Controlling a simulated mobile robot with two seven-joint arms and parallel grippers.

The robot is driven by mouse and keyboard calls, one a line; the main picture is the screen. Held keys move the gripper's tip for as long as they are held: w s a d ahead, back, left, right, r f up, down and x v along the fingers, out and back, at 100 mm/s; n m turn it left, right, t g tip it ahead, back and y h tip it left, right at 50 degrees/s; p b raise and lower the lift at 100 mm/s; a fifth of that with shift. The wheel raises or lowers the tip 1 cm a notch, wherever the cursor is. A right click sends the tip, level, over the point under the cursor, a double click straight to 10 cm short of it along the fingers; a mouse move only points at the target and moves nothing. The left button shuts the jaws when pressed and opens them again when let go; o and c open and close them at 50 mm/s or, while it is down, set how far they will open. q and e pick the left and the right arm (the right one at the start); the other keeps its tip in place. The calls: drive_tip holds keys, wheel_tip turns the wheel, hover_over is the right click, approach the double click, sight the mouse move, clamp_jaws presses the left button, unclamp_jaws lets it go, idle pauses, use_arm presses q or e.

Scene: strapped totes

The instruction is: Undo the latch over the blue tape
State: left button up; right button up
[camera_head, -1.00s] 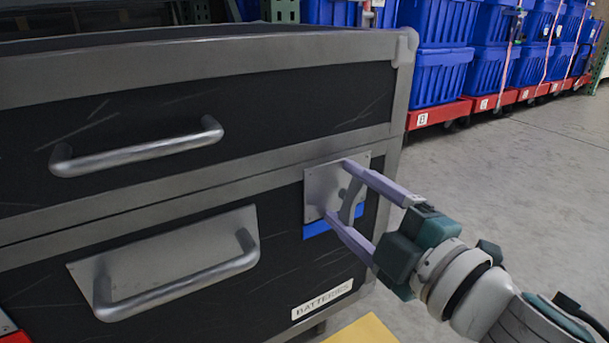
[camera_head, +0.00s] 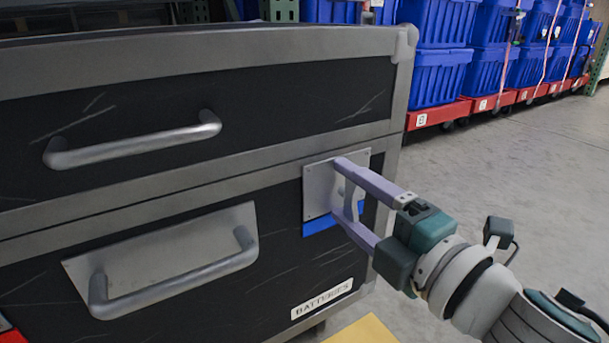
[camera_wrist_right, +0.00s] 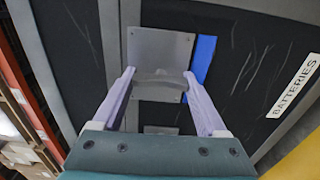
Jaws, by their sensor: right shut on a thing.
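The latch is a grey metal plate (camera_head: 318,190) with a small lever, on the front of a black case with grey edging. Blue tape (camera_head: 320,227) shows along the plate's lower edge; in the right wrist view the tape (camera_wrist_right: 204,58) lies to the right of the plate (camera_wrist_right: 160,48). My right gripper (camera_head: 343,188) reaches in from the right and is shut on the latch lever. In the right wrist view the lever (camera_wrist_right: 160,79) spans between the two lilac fingers. The fingers partly hide the lever in the head view. My left gripper is not in view.
The case has a bar handle (camera_head: 135,146) above and another (camera_head: 175,278) lower left, plus a BATTERIES label (camera_head: 321,299). A yellow surface (camera_head: 362,331) lies below. Blue totes (camera_head: 440,78) on red dollies stand behind; the floor (camera_head: 540,170) to the right is clear.

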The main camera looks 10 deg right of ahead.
drive_tip(key=o, duration=1.3)
drive_tip(key=p+v, duration=0.3)
drive_tip(key=v, duration=0.7)
drive_tip(key=shift+r+p, duration=0.15)
drive_tip(key=shift+p, duration=0.2)
